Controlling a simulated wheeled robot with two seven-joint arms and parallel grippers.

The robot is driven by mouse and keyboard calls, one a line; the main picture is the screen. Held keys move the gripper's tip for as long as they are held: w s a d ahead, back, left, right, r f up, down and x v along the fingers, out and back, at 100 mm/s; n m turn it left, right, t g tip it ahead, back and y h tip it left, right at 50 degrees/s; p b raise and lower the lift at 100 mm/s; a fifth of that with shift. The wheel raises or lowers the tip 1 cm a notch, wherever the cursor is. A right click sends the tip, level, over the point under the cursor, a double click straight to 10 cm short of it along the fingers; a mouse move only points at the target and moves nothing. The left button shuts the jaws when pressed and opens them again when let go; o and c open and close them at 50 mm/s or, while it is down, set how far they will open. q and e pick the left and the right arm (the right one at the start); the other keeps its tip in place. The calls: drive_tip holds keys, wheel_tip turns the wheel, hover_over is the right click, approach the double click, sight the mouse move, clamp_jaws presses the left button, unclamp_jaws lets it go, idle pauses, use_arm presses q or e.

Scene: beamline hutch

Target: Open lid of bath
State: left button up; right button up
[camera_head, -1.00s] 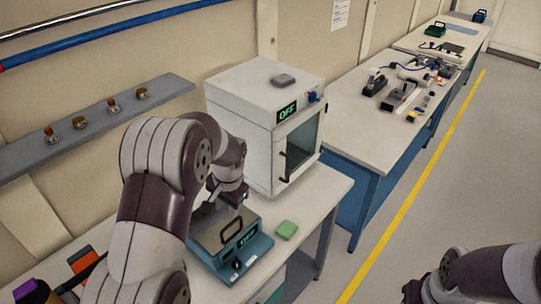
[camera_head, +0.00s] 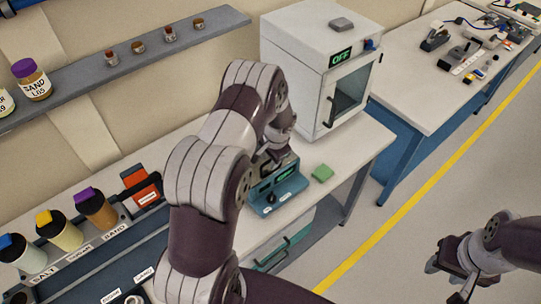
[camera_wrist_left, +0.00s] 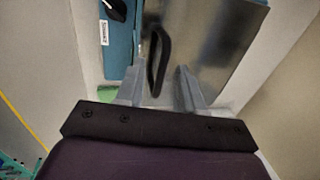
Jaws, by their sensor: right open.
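The bath is a teal box (camera_head: 275,195) on the bench, with a display and knobs on its front. Its flat metal lid (camera_wrist_left: 222,35) fills much of the left wrist view, with a black loop handle (camera_wrist_left: 157,60) on it. My left gripper (camera_wrist_left: 160,88) is open, with one finger on either side of the handle and gaps between them. In the head view, my left gripper (camera_head: 274,155) is over the bath, and my arm hides the lid. The lid looks shut. My right gripper (camera_head: 442,265) is open and empty over the floor at the right.
A white oven (camera_head: 300,75) marked OFF stands behind the bath. A green block (camera_head: 322,173) lies right of the bath. Labelled jars (camera_head: 95,210) and an orange item (camera_head: 140,187) stand to the left. A grey shelf (camera_head: 90,75) with small jars runs along the wall.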

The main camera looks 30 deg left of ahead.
use_arm(q)
drive_tip(key=shift+w+a+f, duration=0.1)
drive_tip(key=shift+w, duration=0.1)
clamp_jaws()
idle(1.1)
